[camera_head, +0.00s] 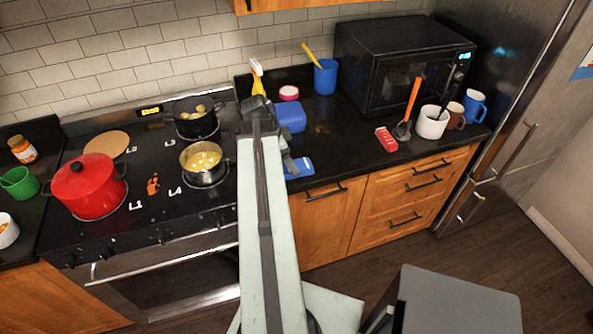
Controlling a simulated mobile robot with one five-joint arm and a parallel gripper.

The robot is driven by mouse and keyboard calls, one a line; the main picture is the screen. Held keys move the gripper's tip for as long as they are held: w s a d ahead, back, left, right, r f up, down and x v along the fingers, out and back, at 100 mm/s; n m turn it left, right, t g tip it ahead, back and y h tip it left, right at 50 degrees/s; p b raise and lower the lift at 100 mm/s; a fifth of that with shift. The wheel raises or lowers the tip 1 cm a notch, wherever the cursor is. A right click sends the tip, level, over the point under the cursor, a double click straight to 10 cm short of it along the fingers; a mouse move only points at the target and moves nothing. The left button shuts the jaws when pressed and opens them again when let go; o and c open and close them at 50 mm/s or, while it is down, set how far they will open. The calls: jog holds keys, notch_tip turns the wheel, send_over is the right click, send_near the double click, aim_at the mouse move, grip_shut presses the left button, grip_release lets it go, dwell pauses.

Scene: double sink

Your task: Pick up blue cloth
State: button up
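A flat blue piece that looks like the blue cloth (301,168) lies at the front edge of the dark counter, just right of the stove. My gripper (289,160) is at the far end of my pale green arm, close to the cloth's left side. My arm and wrist partly cover the gripper and the area around the cloth. I cannot tell whether the gripper touches the cloth, or whether its fingers are open or shut.
A blue box (290,117) stands behind the cloth, with a yellow spray bottle (257,78) near it. Left is the stove with a red pot (88,187) and a pot of food (204,163). A red packet (386,139) lies right; counter between is clear.

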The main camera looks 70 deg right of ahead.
aim_at(305, 166)
jog(key=b+x, duration=0.4)
jog(key=x, duration=0.1)
jog(key=shift+d+f, duration=0.1)
jog(key=shift+d, duration=0.05)
jog(key=shift+r, duration=0.2)
jog(key=c, duration=1.5)
jog(key=shift+o, duration=0.2)
